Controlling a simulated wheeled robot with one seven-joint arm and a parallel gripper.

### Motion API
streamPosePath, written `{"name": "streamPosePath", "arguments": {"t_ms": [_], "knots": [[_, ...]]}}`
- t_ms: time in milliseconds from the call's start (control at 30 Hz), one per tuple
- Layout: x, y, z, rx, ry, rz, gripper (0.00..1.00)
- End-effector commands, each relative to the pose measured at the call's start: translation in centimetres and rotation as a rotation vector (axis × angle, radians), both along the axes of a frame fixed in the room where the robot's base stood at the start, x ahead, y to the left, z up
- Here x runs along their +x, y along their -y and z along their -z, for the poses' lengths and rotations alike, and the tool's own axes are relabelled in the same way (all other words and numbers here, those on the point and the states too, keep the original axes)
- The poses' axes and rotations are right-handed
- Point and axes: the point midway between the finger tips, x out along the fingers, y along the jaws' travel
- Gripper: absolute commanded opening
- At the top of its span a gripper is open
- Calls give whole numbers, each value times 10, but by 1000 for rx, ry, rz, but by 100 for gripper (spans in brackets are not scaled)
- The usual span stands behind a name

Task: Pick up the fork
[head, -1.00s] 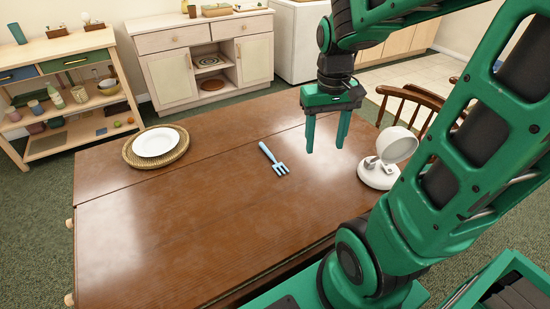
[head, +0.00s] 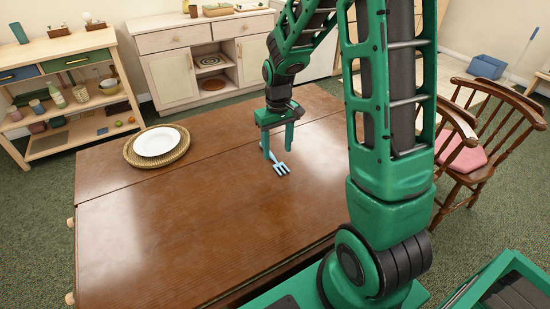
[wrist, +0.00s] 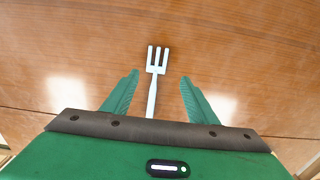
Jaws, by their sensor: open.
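The light blue fork (head: 281,169) lies flat on the brown wooden table (head: 190,225). In the head view its tines point toward the front and its handle is partly hidden behind my gripper (head: 277,154). In the wrist view the fork (wrist: 153,75) looks pale, with its tines away from the palm and its handle running back between the two green fingers. My gripper (wrist: 157,85) is open and empty, with one finger on each side of the handle. It appears to be above the tabletop; the exact height is hard to tell.
A white plate (head: 157,141) sits on a woven mat (head: 130,153) at the table's left. Wooden chairs (head: 490,130) stand to the right. Shelves (head: 70,80) and a cabinet (head: 200,65) stand behind. The table's front and middle are clear.

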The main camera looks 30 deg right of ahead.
Motion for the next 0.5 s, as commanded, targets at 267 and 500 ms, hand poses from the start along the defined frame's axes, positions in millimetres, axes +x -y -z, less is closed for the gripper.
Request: {"name": "streamPosePath", "arguments": {"t_ms": [267, 500], "knots": [[-1, 4, 20, 0, -2, 2, 53], [0, 8, 52, 0, -2, 2, 53]]}}
